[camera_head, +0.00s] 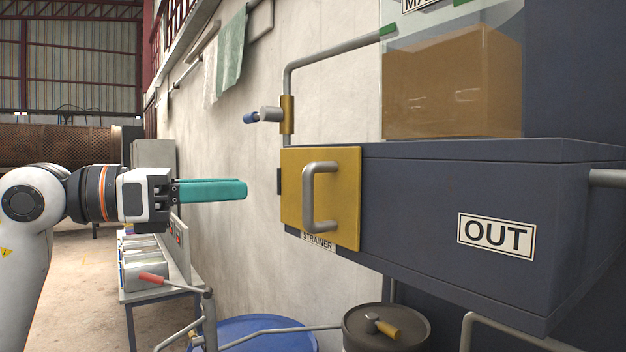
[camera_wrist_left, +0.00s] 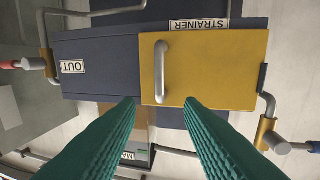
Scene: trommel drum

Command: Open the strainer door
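The strainer door is a yellow panel (camera_head: 344,215) on the left end of a dark blue box, with a grey bar handle (camera_head: 309,197). It looks closed, and a "STRAINER" label (camera_head: 318,242) sits below it. My left gripper (camera_head: 246,189) points at the door from the left, a short gap away and touching nothing. In the left wrist view the door (camera_wrist_left: 215,70) and handle (camera_wrist_left: 160,72) lie beyond its two green fingers (camera_wrist_left: 160,108), which are spread apart with nothing between them. My right gripper is in neither view.
The dark box (camera_head: 440,200) carries an "OUT" sign (camera_head: 496,236). A valve with a blue-tipped lever (camera_head: 265,115) stands above left of the door. Below are a blue drum (camera_head: 265,335), a dark barrel (camera_head: 386,330) and a red-handled pipe (camera_head: 155,278).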

